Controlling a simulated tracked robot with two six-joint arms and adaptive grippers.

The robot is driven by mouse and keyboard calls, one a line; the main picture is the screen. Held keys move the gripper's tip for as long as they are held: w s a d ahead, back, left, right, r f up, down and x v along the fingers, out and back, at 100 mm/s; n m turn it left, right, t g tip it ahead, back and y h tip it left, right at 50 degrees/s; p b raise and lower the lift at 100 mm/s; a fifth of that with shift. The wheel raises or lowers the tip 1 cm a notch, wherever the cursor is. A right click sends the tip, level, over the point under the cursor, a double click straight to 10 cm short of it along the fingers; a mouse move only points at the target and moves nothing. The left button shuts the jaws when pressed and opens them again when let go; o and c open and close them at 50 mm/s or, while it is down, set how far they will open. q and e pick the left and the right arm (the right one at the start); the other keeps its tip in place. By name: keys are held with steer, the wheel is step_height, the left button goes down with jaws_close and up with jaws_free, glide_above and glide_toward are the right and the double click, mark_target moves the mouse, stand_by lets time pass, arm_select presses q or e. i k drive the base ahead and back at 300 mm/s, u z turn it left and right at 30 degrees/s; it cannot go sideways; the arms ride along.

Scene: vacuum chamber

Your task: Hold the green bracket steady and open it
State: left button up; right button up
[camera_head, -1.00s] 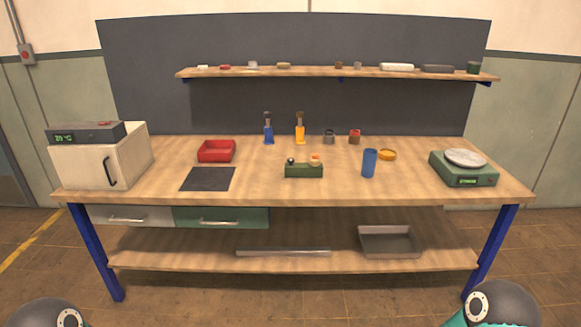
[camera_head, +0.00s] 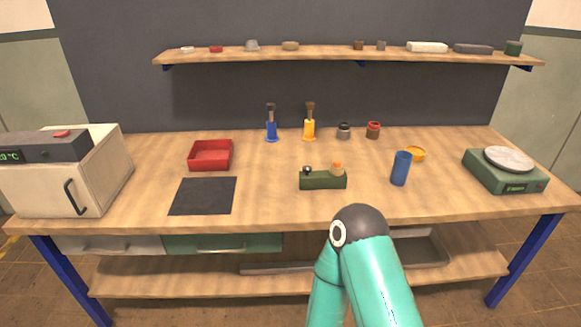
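The green bracket (camera_head: 322,181) stands on the workbench, a little right of the middle. It is a low dark-green block with a small black knob (camera_head: 307,170) at its left end and an orange-topped pale part (camera_head: 337,169) at its right end. Nothing touches it. Neither of my grippers is in view. One of my teal arms shows at the bottom, with its dark rounded joint just in front of the bench's front edge, below and right of the bracket.
A blue cylinder (camera_head: 401,168) and a yellow ring (camera_head: 414,153) stand right of the bracket, and a green scale (camera_head: 505,171) farther right. A red tray (camera_head: 211,155), dark mat (camera_head: 203,195) and white oven box (camera_head: 72,180) are left. The bench between mat and bracket is clear.

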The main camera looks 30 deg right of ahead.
mark_target(322, 179)
steer(key=z, duration=0.25)
steer(key=i, duration=0.95)
steer(key=z, duration=0.85)
steer(key=i, duration=0.35)
steer(key=z, duration=0.35)
steer(key=k, duration=0.95)
steer(key=z, duration=0.15)
steer(key=i, duration=0.95)
steer(key=u, duration=0.05)
